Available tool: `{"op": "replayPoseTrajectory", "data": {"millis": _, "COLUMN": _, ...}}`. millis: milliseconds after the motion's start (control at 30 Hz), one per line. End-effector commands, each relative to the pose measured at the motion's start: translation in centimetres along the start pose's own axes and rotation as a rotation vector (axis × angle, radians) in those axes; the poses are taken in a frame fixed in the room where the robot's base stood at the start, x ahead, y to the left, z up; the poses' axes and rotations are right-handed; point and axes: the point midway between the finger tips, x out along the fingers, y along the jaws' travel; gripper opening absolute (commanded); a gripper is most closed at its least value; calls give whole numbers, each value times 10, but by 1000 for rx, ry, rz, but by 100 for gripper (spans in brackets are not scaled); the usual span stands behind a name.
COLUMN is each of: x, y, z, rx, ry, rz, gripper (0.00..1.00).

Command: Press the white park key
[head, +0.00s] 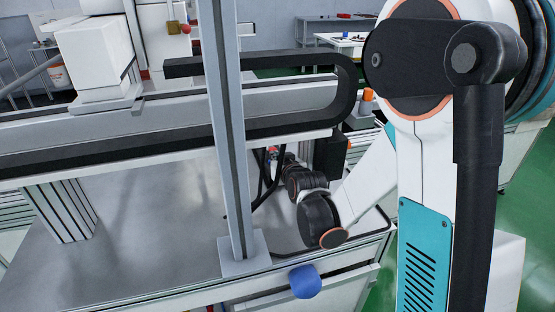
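I cannot make out a white park key in the head view. My arm comes down from the upper right and bends back beneath the conveyor. My gripper (273,160) seems to be at the far end of this wrist, under the conveyor edge. It is small and partly hidden, so its fingers and whether they are open cannot be told. Small red and blue spots show there, too small to identify.
A grey upright post (228,130) stands close to my wrist on its left. The conveyor frame (150,115) with a black rail crosses above. A metal table (140,235) lies below, largely bare. A blue rounded object (305,282) is at its front edge. Green floor shows at right.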

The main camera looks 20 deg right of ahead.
Motion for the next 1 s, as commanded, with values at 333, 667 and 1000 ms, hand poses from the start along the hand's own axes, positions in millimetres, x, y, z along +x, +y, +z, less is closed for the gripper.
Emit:
{"op": "replayPoseTrajectory", "data": {"millis": 333, "x": 1, "y": 0, "z": 6, "rx": 0, "ry": 0, "rz": 0, "gripper": 0}}
{"op": "replayPoseTrajectory", "data": {"millis": 667, "x": 5, "y": 0, "z": 18, "rx": 0, "ry": 0, "rz": 0, "gripper": 0}}
{"op": "replayPoseTrajectory", "data": {"millis": 1000, "x": 7, "y": 0, "z": 26, "rx": 0, "ry": -5, "rz": 0, "gripper": 0}}
